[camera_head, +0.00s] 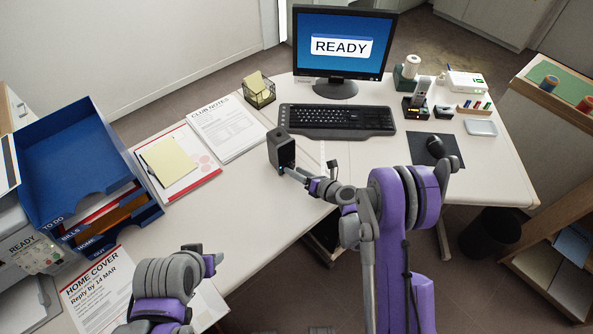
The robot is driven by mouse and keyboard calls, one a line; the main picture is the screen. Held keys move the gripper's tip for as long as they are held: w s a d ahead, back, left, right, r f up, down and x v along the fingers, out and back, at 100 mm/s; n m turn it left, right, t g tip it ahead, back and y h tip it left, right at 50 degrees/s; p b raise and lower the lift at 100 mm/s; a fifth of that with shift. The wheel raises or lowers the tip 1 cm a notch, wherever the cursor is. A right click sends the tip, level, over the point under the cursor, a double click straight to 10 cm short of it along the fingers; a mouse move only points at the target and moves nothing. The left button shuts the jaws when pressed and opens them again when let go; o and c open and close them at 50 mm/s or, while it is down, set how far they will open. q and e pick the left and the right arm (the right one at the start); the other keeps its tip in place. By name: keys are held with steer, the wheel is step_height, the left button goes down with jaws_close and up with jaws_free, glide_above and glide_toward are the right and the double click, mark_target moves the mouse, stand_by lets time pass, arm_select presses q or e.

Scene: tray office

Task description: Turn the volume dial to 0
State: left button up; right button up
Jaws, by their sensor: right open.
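A dark grey box that looks like a speaker (281,147) stands upright on the desk, in front of the keyboard's left end. I cannot make out a volume dial; it may be on the box's near face, behind my gripper. My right gripper (291,174) is at the lower near side of this box, its jaws open. Whether it touches the box or a dial is too small to tell. My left gripper (205,256) is over the front left of the desk, away from the box, and its jaws are not clear.
The keyboard (337,121) and monitor (342,45) reading READY are behind the box. Papers (226,128) and a wire basket of notes (258,92) lie left and behind. Blue stacked trays (73,160) stand far left. A mouse (436,147) is at right.

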steer(key=shift+w, duration=0.1)
jaws_close()
stand_by(0.4)
steer(key=shift+a+f+n+b, duration=0.15)
steer(key=shift+n+b, duration=0.15)
steer(key=shift+b, duration=0.4)
steer(key=n+b, duration=0.1)
steer(key=n+h+b, duration=0.1)
steer(key=b, duration=0.1)
steer(key=shift+s+a+t, duration=0.1)
steer(key=shift+s+t, duration=0.1)
steer(key=shift+t, duration=0.1)
steer(key=shift+a+n+t+h+b, duration=0.1)
steer(key=shift+n+t+h+b, duration=0.3)
steer(key=shift+n+h+b, duration=0.65)
